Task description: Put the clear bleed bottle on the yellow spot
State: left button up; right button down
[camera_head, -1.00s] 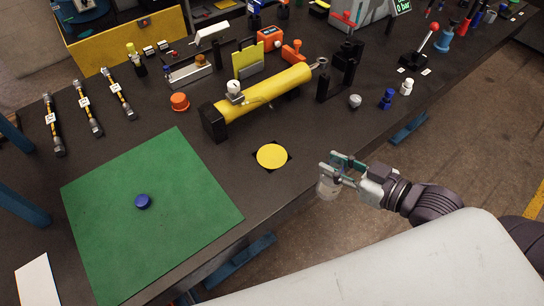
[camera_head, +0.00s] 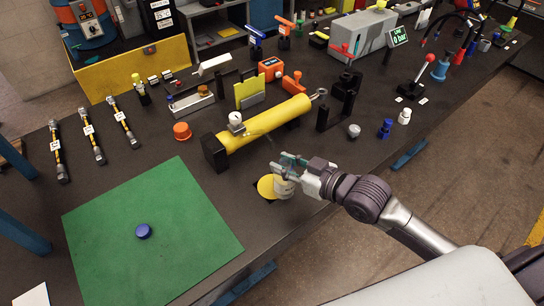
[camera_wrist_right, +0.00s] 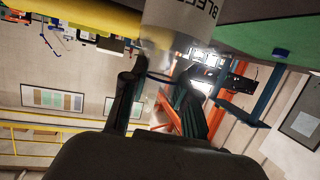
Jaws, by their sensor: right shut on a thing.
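My right gripper (camera_head: 289,168) is shut on the clear bleed bottle (camera_head: 284,188), a small pale translucent bottle. The yellow spot (camera_head: 266,187) is a flat round disc on the dark bench, and the bottle covers its right part in the head view. I cannot tell whether the bottle's base touches the bench or hangs above it. In the right wrist view the bottle (camera_wrist_right: 183,28) fills the top, with part of its lettering showing, and the gripper's fingers (camera_wrist_right: 160,82) reach up to it. My left gripper is not in view.
A yellow cylinder (camera_head: 268,122) on black mounts lies just behind the spot. A green mat (camera_head: 150,235) with a blue cap (camera_head: 143,231) is to the left. An orange cap (camera_head: 182,131) stands behind. The bench's front edge is close to the spot.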

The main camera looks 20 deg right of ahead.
jog(key=w+a, duration=0.1)
jog(key=w, duration=0.2)
jog(key=shift+a+r+p, duration=0.2)
jog(key=shift+a+p, duration=0.15)
jog(key=shift+p, duration=0.05)
jog(key=shift+w+a+f, duration=0.15)
jog(key=shift+a+f, duration=0.05)
jog(key=shift+f, duration=0.75)
jog(key=c, duration=0.9)
grip_release()
jog(key=shift+f, duration=0.1)
